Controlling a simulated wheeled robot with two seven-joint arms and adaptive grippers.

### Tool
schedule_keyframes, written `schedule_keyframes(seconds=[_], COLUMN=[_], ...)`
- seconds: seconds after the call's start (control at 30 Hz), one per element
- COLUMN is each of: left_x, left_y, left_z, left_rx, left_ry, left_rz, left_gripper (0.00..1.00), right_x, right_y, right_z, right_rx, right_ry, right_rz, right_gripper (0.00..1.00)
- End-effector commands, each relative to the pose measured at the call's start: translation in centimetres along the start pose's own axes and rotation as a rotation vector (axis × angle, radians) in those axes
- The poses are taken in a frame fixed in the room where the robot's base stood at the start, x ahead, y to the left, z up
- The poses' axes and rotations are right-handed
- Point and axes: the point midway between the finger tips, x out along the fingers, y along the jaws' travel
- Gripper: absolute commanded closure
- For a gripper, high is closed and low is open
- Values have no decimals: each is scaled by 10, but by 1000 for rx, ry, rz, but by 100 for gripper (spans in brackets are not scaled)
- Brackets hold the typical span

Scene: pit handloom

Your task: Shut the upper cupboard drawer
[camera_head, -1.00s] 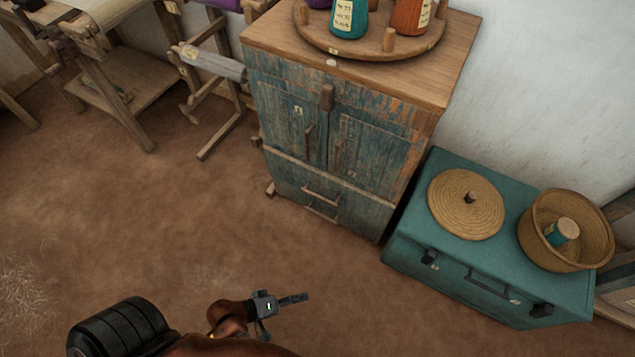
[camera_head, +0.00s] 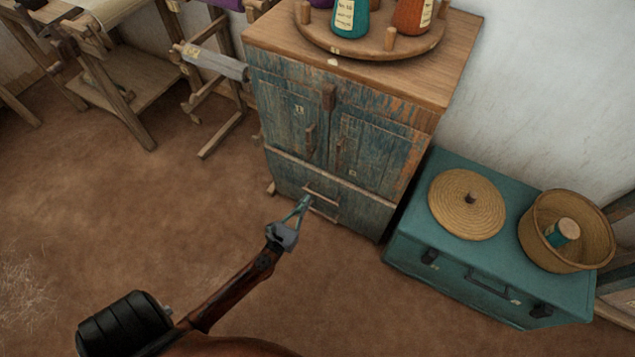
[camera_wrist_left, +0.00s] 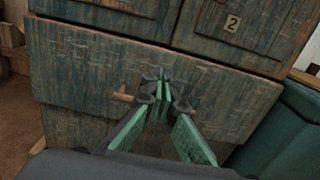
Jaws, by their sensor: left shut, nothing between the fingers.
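The worn blue-green wooden cupboard (camera_head: 372,125) stands in the middle of the head view, with its doors closed. The upper drawer (camera_head: 362,202) is below the doors, with a pale strip along its top edge; I cannot tell exactly how far it stands out. Its front fills the middle of the left wrist view (camera_wrist_left: 80,70), with part of the wooden handle (camera_wrist_left: 122,97) showing. My left gripper (camera_head: 306,199) is shut and empty, its tips at the drawer front beside the handle; contact is unclear. It also shows in the wrist view (camera_wrist_left: 163,82). My right gripper is not in view.
A teal chest (camera_head: 480,283) stands close on the cupboard's right, carrying a round woven lid (camera_head: 466,205) and a basket (camera_head: 535,245). A round tray (camera_head: 365,42) with bottles is on the cupboard top. Wooden loom frames (camera_head: 125,85) stand left. The brown floor in front is clear.

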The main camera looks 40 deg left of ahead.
Motion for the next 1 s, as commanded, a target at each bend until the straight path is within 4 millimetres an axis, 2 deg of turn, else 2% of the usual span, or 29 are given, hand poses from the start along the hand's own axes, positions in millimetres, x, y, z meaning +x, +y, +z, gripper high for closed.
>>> schedule_keyframes(seconds=[0.03,0.2,0.4,0.6,1.0], left_x=[13,47,76,89,92], left_y=[0,0,0,-1,0], left_z=[3,1,0,0,1], left_rx=[0,2,3,4,3], left_ry=[-4,-2,-1,0,0], left_rz=[-1,-2,-3,-2,-1], left_gripper=[100,100,100,100,100], right_x=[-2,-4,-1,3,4], right_y=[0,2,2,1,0], right_z=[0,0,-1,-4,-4], right_rx=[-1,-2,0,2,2], right_ry=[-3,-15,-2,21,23], right_rz=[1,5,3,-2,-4], right_gripper=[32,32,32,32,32])
